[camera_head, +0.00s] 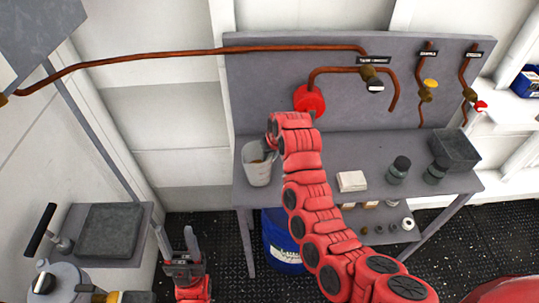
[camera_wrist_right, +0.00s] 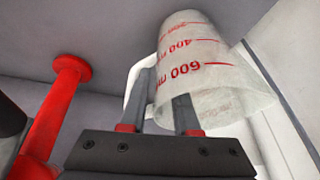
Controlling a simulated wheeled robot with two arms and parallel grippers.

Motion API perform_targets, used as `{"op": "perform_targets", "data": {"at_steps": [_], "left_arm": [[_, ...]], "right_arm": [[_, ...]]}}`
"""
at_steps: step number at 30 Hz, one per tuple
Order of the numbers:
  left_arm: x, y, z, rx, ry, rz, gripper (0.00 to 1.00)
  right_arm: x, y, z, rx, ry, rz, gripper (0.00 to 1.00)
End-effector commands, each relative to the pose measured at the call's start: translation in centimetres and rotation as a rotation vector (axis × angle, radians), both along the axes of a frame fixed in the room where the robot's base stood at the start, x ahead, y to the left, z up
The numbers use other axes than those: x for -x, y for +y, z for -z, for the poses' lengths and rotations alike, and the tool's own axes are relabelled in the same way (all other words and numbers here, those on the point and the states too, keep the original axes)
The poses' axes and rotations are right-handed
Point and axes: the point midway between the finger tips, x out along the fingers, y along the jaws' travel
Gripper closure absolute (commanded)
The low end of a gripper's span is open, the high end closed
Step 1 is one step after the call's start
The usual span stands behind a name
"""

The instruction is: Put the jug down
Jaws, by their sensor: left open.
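My right gripper (camera_head: 270,138) is at the jug's upper right side. In the right wrist view its two fingers (camera_wrist_right: 165,100) are apart, in front of the jug's side; the frames do not show whether they clamp its handle. My left gripper (camera_head: 176,242) is open and empty at the lower left, away from the jug.
A white block (camera_head: 351,181), dark bottles (camera_head: 398,170) and a grey bin (camera_head: 455,150) stand along the bench to the right. A red round fitting (camera_head: 309,98) and copper pipes are on the back panel. A blue drum (camera_head: 282,240) is below the bench.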

Motion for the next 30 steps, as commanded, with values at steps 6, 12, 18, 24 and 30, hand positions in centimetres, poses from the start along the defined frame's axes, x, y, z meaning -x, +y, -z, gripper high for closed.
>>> {"op": "perform_targets", "data": {"at_steps": [6, 12, 18, 24, 30], "left_arm": [[0.0, 0.0, 0.0, 0.0, 0.0, 0.0, 0.5], [0.0, 0.0, 0.0, 0.0, 0.0, 0.0, 0.5], [0.0, 0.0, 0.9, 0.0, 0.0, 0.0, 0.5], [0.0, 0.0, 0.6, 0.0, 0.001, 0.0, 0.5], [0.0, 0.0, -1.4, 0.0, 0.0, 0.0, 0.5]], "right_arm": [[0.0, 0.0, 0.0, 0.0, 0.0, 0.0, 0.6], [0.0, 0.0, -0.4, -0.001, -0.002, 0.0, 0.6], [0.7, -0.3, -2.5, -0.001, -0.006, -0.001, 0.6], [2.3, -1.2, -7.2, -0.003, -0.001, 0.003, 0.6], [3.3, -1.5, -9.6, -0.003, 0.002, 0.001, 0.6]]}}
